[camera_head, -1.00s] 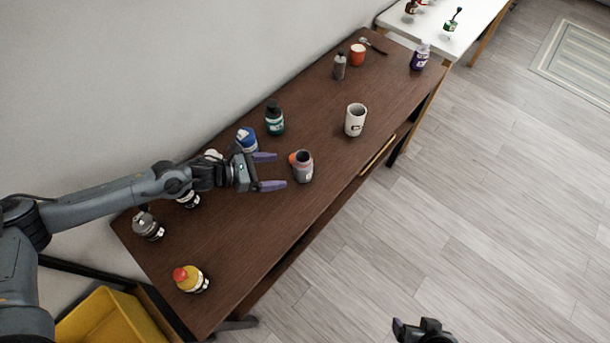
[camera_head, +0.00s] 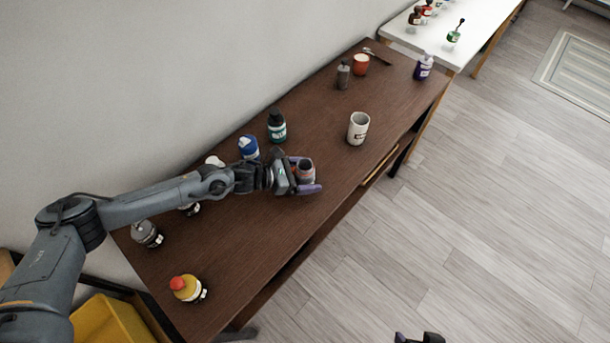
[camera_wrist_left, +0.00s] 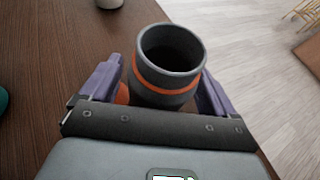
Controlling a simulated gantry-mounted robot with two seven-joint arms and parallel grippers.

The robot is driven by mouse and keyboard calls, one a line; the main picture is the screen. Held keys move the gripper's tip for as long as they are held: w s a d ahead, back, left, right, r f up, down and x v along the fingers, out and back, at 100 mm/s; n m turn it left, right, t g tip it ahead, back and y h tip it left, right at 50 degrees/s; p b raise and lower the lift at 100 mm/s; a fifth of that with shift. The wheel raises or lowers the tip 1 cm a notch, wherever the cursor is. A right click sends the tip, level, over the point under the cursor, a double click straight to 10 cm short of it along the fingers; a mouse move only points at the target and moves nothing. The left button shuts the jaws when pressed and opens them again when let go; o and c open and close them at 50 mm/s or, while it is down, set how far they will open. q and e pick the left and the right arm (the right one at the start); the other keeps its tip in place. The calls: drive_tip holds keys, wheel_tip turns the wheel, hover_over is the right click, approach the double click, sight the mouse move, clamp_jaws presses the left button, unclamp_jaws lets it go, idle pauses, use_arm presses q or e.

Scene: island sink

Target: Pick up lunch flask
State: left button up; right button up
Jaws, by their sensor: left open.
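The lunch flask appears to be the grey, open-topped container with an orange band (camera_wrist_left: 168,68), upright on the brown table; in the head view (camera_head: 306,168) it is partly hidden by my gripper. My left gripper (camera_head: 307,174) is open around it, with one purple finger on each side. In the left wrist view the fingers (camera_wrist_left: 160,85) flank the flask, with a visible gap on the right; contact on the left is unclear. My right gripper (camera_head: 419,338) shows only as a dark piece at the bottom edge.
A green bottle (camera_head: 276,126) and a blue-capped container (camera_head: 248,147) stand behind my left gripper. The table (camera_head: 250,250) is clear in front.

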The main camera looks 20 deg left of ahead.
use_arm(q)
drive_tip(key=shift+w+d+f, duration=0.25)
drive_tip(key=shift+w+d, duration=0.2)
drive_tip(key=c, duration=1.1)
drive_tip(key=shift+r, duration=0.25)
drive_tip(key=shift+c, duration=0.2)
